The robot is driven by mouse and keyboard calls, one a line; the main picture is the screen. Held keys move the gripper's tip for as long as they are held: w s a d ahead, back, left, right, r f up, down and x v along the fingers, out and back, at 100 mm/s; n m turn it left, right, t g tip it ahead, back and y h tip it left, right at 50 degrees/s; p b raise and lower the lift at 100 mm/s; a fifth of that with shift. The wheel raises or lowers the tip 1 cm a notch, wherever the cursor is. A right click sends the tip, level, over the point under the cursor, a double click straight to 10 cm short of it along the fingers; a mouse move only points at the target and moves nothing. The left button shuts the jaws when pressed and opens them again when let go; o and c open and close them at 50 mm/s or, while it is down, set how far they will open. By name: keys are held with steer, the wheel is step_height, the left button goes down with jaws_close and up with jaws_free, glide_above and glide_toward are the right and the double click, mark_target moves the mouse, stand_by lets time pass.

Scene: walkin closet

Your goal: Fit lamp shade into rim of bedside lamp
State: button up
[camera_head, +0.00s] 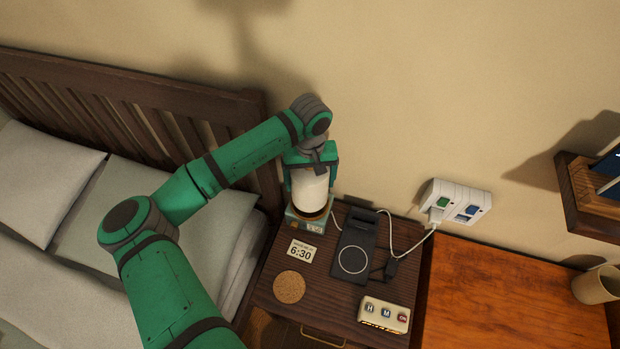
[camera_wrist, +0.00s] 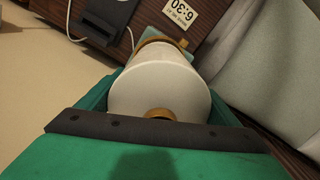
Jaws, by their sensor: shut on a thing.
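The white cylindrical lamp shade (camera_head: 309,190) is between the fingers of my gripper (camera_head: 311,178), which is shut on it. In the wrist view the shade (camera_wrist: 160,85) fills the middle, with a round brass-coloured piece (camera_wrist: 160,115) at its near end. The bedside lamp's base (camera_head: 306,222) stands at the back left of the nightstand, directly below the shade. A brass rim (camera_wrist: 178,43) shows at the shade's far end in the wrist view. The shade looks roughly upright over the base. I cannot tell whether it is seated in the rim or just above it.
The nightstand (camera_head: 325,312) also holds a 6:30 card (camera_head: 301,251), a cork coaster (camera_head: 289,287), a black charging pad (camera_head: 355,247) and a button box (camera_head: 384,314). A white cable runs to a wall outlet (camera_head: 455,205). The bed's headboard (camera_head: 150,125) is close on the left.

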steer(key=shift+f, duration=1.85)
stand_by(1.1)
steer(key=o, duration=1.2)
steer(key=shift+r, duration=0.15)
steer(key=shift+r, duration=2.35)
